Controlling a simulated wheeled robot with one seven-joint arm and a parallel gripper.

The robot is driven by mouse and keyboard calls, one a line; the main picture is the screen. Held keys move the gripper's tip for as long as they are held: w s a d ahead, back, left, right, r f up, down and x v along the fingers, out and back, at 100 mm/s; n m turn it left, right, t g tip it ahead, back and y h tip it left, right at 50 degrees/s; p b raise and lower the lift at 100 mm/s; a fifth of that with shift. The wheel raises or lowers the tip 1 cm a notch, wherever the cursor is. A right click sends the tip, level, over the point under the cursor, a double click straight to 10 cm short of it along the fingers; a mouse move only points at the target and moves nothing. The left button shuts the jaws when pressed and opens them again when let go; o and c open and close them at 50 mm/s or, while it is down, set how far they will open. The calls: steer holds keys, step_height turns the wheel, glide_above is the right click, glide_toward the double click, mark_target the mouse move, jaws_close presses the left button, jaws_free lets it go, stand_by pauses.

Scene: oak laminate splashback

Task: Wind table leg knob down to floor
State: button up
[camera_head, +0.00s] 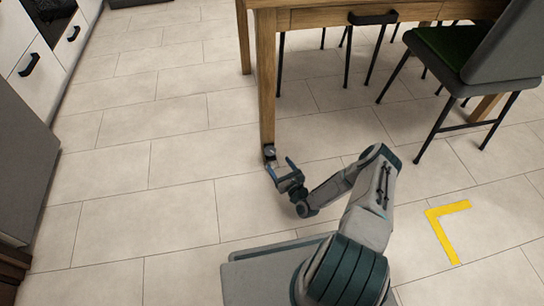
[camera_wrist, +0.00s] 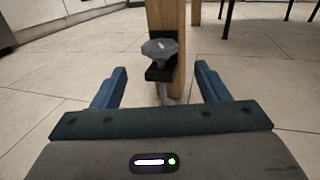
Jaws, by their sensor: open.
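The grey faceted knob (camera_wrist: 160,49) sits on a black bracket (camera_wrist: 160,72) at the lower end of the wooden table leg (camera_wrist: 172,20). A thin metal stem shows below the bracket in the wrist view. In the head view the knob (camera_head: 270,151) is small at the foot of the near table leg (camera_head: 266,80). My gripper (camera_wrist: 161,72) is open, with one blue finger on each side of the knob in the wrist view. The fingers appear short of the knob, and no contact shows. My gripper (camera_head: 279,166) also shows low beside the leg in the head view. The stem's lower end is hidden.
A grey chair with a green seat (camera_head: 450,48) is at the right. A yellow corner mark (camera_head: 440,225) lies on the tiles. White cabinets (camera_head: 30,70) stand left, with clear floor between.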

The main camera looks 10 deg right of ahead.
mark_target(272, 155)
steer(key=b+x, duration=0.2)
steer(key=x, duration=0.5)
steer(key=shift+w, duration=0.1)
steer(key=c, duration=1)
